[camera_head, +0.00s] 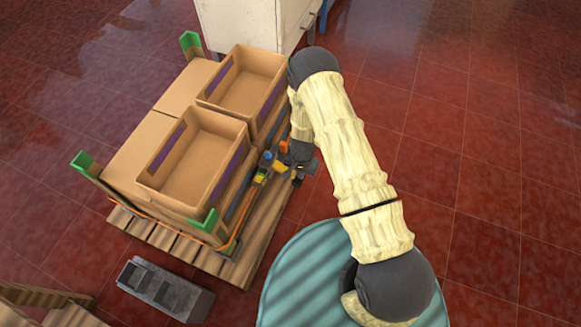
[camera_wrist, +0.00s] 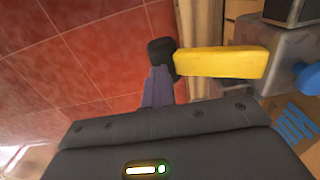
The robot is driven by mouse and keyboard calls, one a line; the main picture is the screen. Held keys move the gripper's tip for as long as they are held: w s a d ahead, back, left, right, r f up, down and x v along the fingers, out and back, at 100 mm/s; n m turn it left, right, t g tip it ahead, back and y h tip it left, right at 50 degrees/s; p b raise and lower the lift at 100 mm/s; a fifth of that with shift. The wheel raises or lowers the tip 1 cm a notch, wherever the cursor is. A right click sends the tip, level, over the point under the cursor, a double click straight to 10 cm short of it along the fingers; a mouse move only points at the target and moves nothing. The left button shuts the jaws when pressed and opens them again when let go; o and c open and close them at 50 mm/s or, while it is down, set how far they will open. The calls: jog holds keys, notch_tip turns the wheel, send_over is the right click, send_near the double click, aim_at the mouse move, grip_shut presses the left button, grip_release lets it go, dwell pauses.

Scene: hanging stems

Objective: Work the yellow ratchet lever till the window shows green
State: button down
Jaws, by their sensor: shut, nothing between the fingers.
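The yellow lever (camera_wrist: 222,63) lies across the upper middle of the wrist view, with its right end at a grey metal housing (camera_wrist: 285,52). My gripper (camera_wrist: 160,62) is shut and empty; its dark fingertip is right at the lever's left end. I cannot tell whether they touch. In the head view my gripper (camera_head: 301,170) is at the right side of the loaded pallet, beside a small patch of yellow (camera_head: 280,168). I cannot make out the window or its colour in either view.
Open cardboard boxes (camera_head: 190,160) stand on a wooden pallet (camera_head: 240,268) with green corner guards and straps. A blue knob (camera_wrist: 308,78) is right of the lever. A grey block (camera_head: 165,290) lies on the floor in front. The red tiled floor to the right is clear.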

jog(key=shift+s+d+r+p, duration=0.1)
jog(key=shift+d+r+p, duration=0.05)
jog(key=shift+r+p, duration=0.4)
jog(key=shift+s+d+r+p, duration=0.1)
jog(key=shift+r+p, duration=0.35)
jog(key=shift+r, duration=0.15)
jog(key=shift+d+r, duration=0.2)
jog(key=shift+r, duration=0.1)
jog(key=shift+r+p, duration=0.7)
jog(key=shift+p, duration=0.15)
jog(key=shift+f, duration=0.1)
jog(key=c, duration=0.6)
grip_release()
